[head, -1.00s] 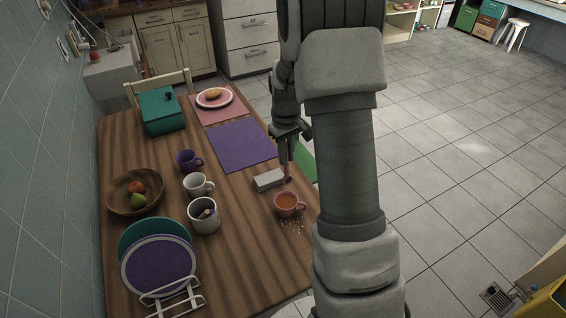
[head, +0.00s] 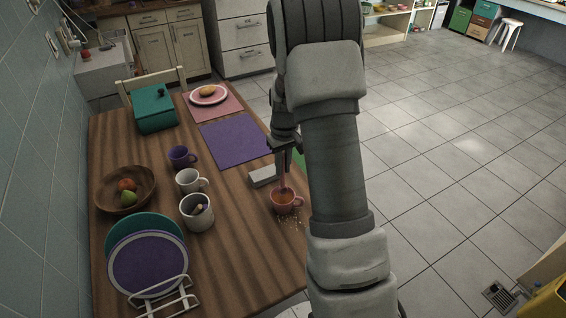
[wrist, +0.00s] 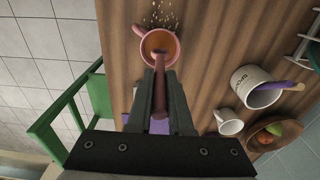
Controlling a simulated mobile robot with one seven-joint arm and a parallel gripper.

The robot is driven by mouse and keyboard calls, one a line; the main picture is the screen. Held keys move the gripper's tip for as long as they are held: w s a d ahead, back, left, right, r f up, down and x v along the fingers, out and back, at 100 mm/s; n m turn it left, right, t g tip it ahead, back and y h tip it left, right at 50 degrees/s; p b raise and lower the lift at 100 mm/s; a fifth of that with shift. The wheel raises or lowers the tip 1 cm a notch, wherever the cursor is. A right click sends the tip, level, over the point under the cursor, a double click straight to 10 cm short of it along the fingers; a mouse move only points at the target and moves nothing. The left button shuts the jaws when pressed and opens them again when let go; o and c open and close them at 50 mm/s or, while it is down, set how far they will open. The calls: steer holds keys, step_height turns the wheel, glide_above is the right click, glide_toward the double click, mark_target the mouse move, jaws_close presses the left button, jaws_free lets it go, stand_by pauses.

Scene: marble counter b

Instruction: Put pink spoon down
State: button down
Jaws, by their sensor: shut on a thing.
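My gripper (head: 284,154) is shut on the pink spoon (head: 284,180) and holds it upright, pointing down. The spoon's lower end is at the mouth of the pink cup (head: 291,205), which has orange-brown liquid in it. In the wrist view the spoon (wrist: 160,95) runs from between the fingers (wrist: 160,76) toward the cup (wrist: 143,33), its tip over or in the liquid. I cannot tell how deep it reaches. A small pale grey block (head: 262,176) lies on the table just left of the cup.
Crumbs (head: 293,222) lie beside the cup. A white mug (head: 190,182), a purple mug (head: 180,157) and a utensil pot (head: 196,218) stand to the left. A purple mat (head: 234,140) lies bare behind. A plate rack (head: 165,300) is at the front.

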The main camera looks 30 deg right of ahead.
mark_target(284, 176)
steer(key=shift+f+b, duration=1.4)
steer(key=shift+f, duration=1.35)
steer(key=c, duration=0.8)
jaws_free()
steer(key=shift+o, duration=0.2)
steer(key=shift+s, duration=0.1)
steer(key=shift+s, duration=0.15)
steer(key=shift+r, duration=0.1)
